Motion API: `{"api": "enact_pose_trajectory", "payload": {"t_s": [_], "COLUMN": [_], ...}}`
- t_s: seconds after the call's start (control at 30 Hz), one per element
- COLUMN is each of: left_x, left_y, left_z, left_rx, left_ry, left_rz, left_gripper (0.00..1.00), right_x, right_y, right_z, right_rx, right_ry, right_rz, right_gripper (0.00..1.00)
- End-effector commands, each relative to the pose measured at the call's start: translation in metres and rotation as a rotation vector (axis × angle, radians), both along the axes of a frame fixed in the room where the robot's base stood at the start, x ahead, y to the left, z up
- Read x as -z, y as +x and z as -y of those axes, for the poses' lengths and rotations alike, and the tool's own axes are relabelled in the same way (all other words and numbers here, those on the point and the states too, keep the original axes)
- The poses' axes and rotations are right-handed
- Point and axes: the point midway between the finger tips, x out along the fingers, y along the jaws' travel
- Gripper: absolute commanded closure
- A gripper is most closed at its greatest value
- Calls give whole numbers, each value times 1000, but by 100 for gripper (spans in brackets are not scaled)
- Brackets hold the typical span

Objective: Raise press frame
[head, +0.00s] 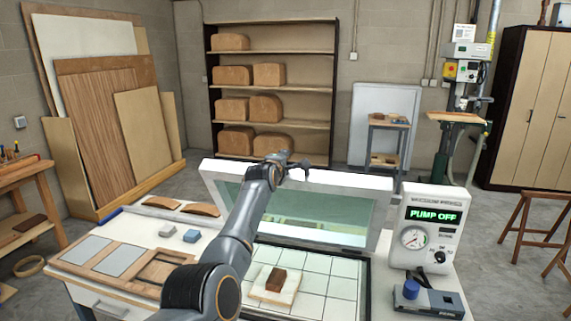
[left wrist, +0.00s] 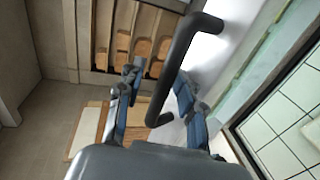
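The press frame (head: 345,182), white with a greenish see-through sheet (head: 335,215), stands raised and tilted at the back of the press bed (head: 338,285). The bed has a pale grid; a brown block (head: 276,279) on a cream pad (head: 259,290) lies on it. My left gripper (head: 290,164) is at the frame's top edge. In the left wrist view, its fingers (left wrist: 158,92) are apart, with a black bar handle (left wrist: 178,68) between them. The handle does not look clamped; whether one finger touches it is unclear. My right gripper is not in view.
The control box (head: 432,228) reads PUMP OFF and stands right of the bed. A device with a blue knob (head: 411,289) is in front of it. Curved wooden pieces (head: 199,210), small grey-blue blocks (head: 191,236) and a wooden tray (head: 90,266) lie on the left of the bench.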

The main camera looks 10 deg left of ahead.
Motion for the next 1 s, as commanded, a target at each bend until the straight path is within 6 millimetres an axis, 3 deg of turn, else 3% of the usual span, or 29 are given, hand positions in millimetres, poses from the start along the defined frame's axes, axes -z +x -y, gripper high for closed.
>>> {"api": "enact_pose_trajectory", "payload": {"t_s": [0.47, 1.0], "left_x": [0, -11], "left_y": [-11, -69], "left_z": [1, -2], "left_rx": [1, 0], "left_ry": [0, -1], "left_rz": [-2, 0], "left_gripper": [64, 64], "right_x": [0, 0], "right_y": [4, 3], "right_z": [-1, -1], "right_rx": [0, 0], "right_ry": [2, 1], "right_rz": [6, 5], "right_gripper": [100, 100]}}
